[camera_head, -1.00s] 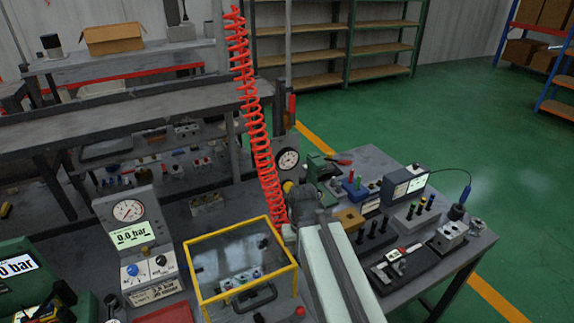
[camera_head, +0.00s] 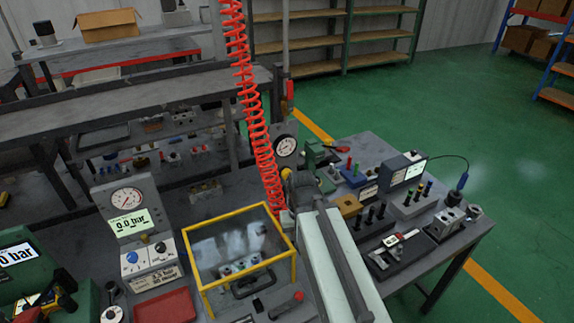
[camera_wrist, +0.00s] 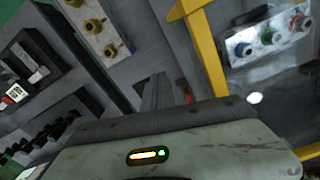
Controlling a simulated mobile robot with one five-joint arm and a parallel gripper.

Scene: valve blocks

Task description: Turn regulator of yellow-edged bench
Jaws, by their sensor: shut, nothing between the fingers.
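A yellow-edged clear case (camera_head: 263,209) stands on the bench in front of me, with a black handle at its front. Inside it is a block with several small knobs (camera_head: 240,265); it also shows in the wrist view (camera_wrist: 268,38), with blue, green and red knobs. I cannot tell which part is the regulator. My arm reaches out just right of the case in the head view, and its fingertips are hidden there. In the wrist view my gripper (camera_wrist: 157,90) is shut and empty, beside the yellow frame (camera_wrist: 205,50) and apart from the knobs.
A gauge panel (camera_head: 127,200) with blue and black knobs stands left of the case, above a red tray (camera_head: 165,306). A red coiled hose (camera_head: 258,130) hangs behind it. Meters and several block tools crowd the bench at right. A plate with brass fittings (camera_wrist: 92,22) shows in the wrist view.

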